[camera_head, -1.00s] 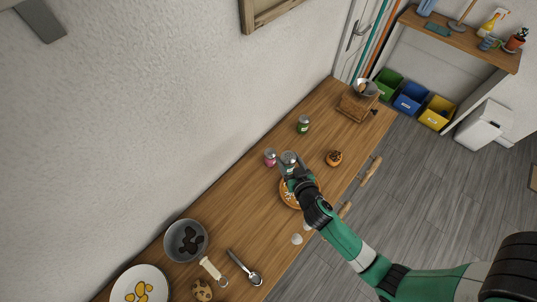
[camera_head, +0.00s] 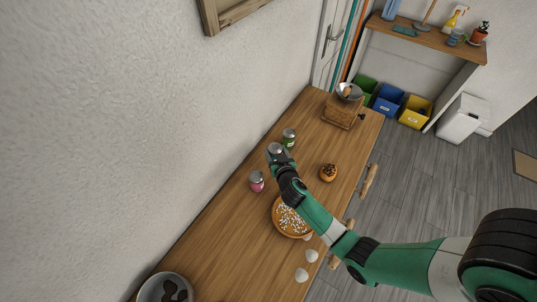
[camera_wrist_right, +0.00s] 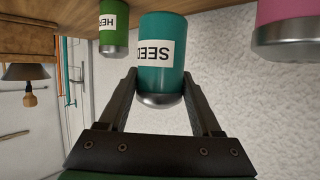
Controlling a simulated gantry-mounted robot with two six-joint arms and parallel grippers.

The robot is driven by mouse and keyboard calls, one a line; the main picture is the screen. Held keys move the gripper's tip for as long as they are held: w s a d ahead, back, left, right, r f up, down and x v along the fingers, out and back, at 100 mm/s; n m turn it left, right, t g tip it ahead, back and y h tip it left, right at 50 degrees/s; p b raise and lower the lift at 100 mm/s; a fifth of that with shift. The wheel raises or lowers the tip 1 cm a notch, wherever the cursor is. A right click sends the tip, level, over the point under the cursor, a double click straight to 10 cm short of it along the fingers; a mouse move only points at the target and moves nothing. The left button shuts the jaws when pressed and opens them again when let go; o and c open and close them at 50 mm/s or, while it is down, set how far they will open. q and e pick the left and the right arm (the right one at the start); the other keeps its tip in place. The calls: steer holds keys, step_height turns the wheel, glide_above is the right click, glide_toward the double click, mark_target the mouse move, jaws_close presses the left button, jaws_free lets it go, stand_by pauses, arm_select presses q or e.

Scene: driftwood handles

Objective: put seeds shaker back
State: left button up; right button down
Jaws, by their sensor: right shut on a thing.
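The seeds shaker, a teal can with a grey metal lid, is between the fingers of my right gripper (camera_head: 279,158). In the right wrist view the shaker (camera_wrist_right: 162,62), with its label partly reading "SEED", sits between the two dark fingers (camera_wrist_right: 165,98). It is by the wall side of the wooden counter, between the green herb shaker (camera_head: 289,138) and the pink shaker (camera_head: 257,182). Both neighbours also show in the right wrist view, green on the left (camera_wrist_right: 114,27) and pink on the right (camera_wrist_right: 285,30). I cannot tell whether its base touches the counter. My left gripper is out of view.
A plate of sprinkled food (camera_head: 284,229) lies below my right forearm. A topped bun (camera_head: 328,173) is to its upper right. A wooden grinder (camera_head: 341,112) stands at the far end. Eggshell pieces (camera_head: 301,275) lie near the front edge, and a grey bowl (camera_head: 147,293) is lower left.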

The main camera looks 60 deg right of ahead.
mark_target(274, 156)
steer(key=shift+w+d+f, duration=0.15)
steer(key=shift+f, duration=0.25)
steer(key=shift+w+d+f, duration=0.1)
steer(key=shift+d+f, duration=0.05)
steer(key=shift+f, duration=0.2)
steer(key=shift+w+d, duration=0.1)
steer(key=shift+w, duration=0.05)
steer(key=f+b, duration=0.3)
steer(key=f, duration=0.1)
steer(key=shift+w+d+b, duration=0.3)
steer(key=shift+d+b, duration=0.05)
steer(key=shift+s+a+f, duration=0.1)
steer(key=shift+f, duration=0.05)
steer(key=shift+r, duration=0.2)
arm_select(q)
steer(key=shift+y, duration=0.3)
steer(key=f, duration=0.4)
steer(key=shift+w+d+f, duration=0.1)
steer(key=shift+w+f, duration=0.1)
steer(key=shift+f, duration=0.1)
arm_select(e)
steer(key=shift+f, duration=0.1)
steer(key=shift+c, duration=0.4)
jaws_free()
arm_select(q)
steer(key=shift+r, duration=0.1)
